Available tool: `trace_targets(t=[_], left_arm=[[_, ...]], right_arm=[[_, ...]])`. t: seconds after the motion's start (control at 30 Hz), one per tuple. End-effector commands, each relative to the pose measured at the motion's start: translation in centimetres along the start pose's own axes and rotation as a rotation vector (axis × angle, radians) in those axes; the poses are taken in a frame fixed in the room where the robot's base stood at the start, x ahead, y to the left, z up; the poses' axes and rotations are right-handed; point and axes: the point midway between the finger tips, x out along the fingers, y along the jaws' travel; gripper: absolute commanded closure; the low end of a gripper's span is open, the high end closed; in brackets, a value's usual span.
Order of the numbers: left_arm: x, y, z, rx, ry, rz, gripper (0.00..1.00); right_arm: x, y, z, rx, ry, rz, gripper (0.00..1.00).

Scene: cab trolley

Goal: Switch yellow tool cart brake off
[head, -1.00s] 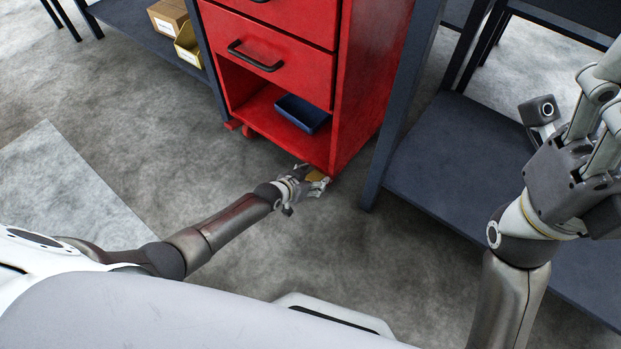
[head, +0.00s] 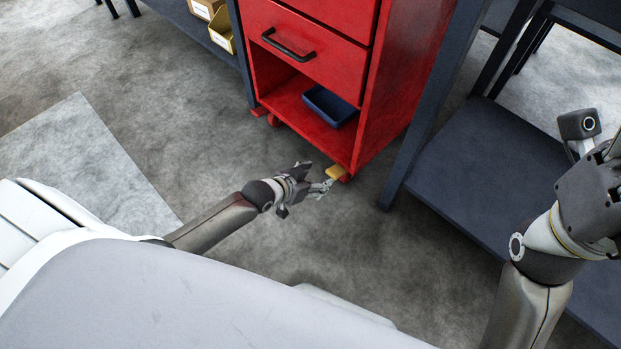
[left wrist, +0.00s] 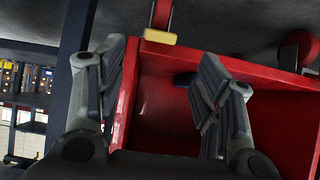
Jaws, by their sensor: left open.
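The red tool cart (head: 400,105) stands ahead, with a yellow brake pedal (head: 336,172) at the wheel under its near lower corner. My left gripper (head: 317,177) is low over the floor, just left of the pedal, open and empty. In the left wrist view the pedal (left wrist: 160,36) shows beyond and between the spread fingers (left wrist: 161,52), on a red caster, with a gap to both fingers. Whether a fingertip touches the pedal is not clear in the head view. My right gripper (head: 597,170) is at the right edge, partly cut off, away from the cart.
A blue bin (head: 330,105) sits on the cart's open lower shelf. A dark table with a low shelf (head: 480,165) stands close to the cart's right. Another rack at the upper left holds a yellow bin (head: 221,30). The floor left of the cart is clear.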

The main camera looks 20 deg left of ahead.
Motion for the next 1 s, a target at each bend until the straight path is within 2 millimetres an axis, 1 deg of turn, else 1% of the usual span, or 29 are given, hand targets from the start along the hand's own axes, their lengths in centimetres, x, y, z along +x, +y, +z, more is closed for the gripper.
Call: trace_targets(t=[0.1,0.23,0.83,0.87,0.93,0.97,1.0], left_arm=[[-1.0,0.0,0.0,0.002,0.0,0.0,0.39],[-1.6,0.0,0.0,0.002,0.0,-0.001,0.39],[-1.7,0.1,-0.2,0.001,0.004,0.001,0.39],[-1.7,0.2,-0.4,0.001,0.011,0.002,0.39],[-2.1,0.8,-1.7,0.002,0.05,0.008,0.39],[-2.3,1.2,-2.7,0.002,0.079,0.012,0.39],[-2.8,1.9,-4.3,0.003,0.129,0.018,0.39]], right_arm=[[0.0,0.0,0.0,0.0,0.0,0.0,0.39],[0.0,0.0,0.0,0.0,0.0,0.0,0.39],[0.0,0.0,0.0,0.0,0.0,0.0,0.39],[0.0,0.0,0.0,0.0,-0.002,0.0,0.39],[0.0,0.0,0.1,0.001,-0.007,0.002,0.39],[0.0,0.1,0.1,0.001,-0.01,0.003,0.39],[0.0,0.1,0.1,0.002,-0.017,0.005,0.39]])
